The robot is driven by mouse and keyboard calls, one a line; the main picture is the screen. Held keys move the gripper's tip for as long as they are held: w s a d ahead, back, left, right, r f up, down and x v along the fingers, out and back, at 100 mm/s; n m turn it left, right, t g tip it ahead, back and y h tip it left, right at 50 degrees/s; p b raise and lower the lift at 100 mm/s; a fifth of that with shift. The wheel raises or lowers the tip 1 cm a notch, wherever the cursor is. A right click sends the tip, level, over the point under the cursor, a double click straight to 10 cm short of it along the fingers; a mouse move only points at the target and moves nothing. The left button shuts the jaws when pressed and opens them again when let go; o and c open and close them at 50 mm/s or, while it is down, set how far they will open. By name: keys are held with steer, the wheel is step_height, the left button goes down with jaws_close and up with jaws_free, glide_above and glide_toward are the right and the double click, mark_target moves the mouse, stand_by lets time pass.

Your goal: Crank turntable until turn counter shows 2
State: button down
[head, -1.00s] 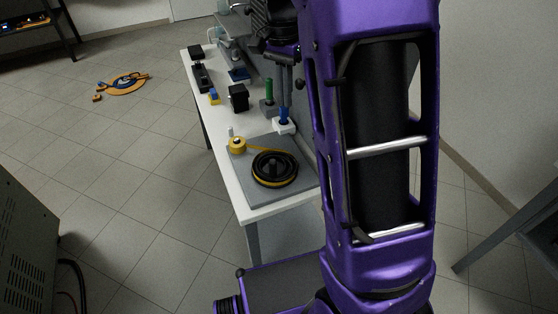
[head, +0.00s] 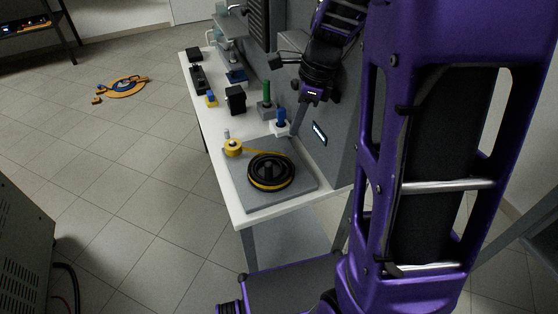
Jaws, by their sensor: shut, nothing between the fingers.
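The turntable (head: 287,176) is a black disc with a yellow band, lying on a grey base plate (head: 292,196) at the table's near end. A dark raised part stands at its middle; I cannot tell the crank's shape clearly. A yellow strip runs from it to a small yellow roller (head: 233,148). A small lit display (head: 320,133), perhaps the turn counter, is on the grey panel behind; its figure is too small to read. My gripper (head: 297,128) is shut and empty, pointing down above the plate's back edge, apart from the turntable.
A blue peg (head: 281,117) in a white holder and a green peg (head: 266,90) in a grey holder stand behind the plate. A black block (head: 235,99) and other small items line the white table (head: 216,140). The grey panel (head: 342,140) borders the table's right side.

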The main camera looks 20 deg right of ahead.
steer(key=b, duration=0.3)
glide_above(280, 180)
steer(key=d+x, duration=0.1)
steer(key=x, duration=0.3)
steer(key=d+x, duration=0.1)
steer(key=x, duration=0.4)
steer(key=s+d+x, duration=0.1)
steer(key=x, duration=0.3)
steer(key=shift+s+f, duration=0.1)
steer(key=shift+f, duration=0.45)
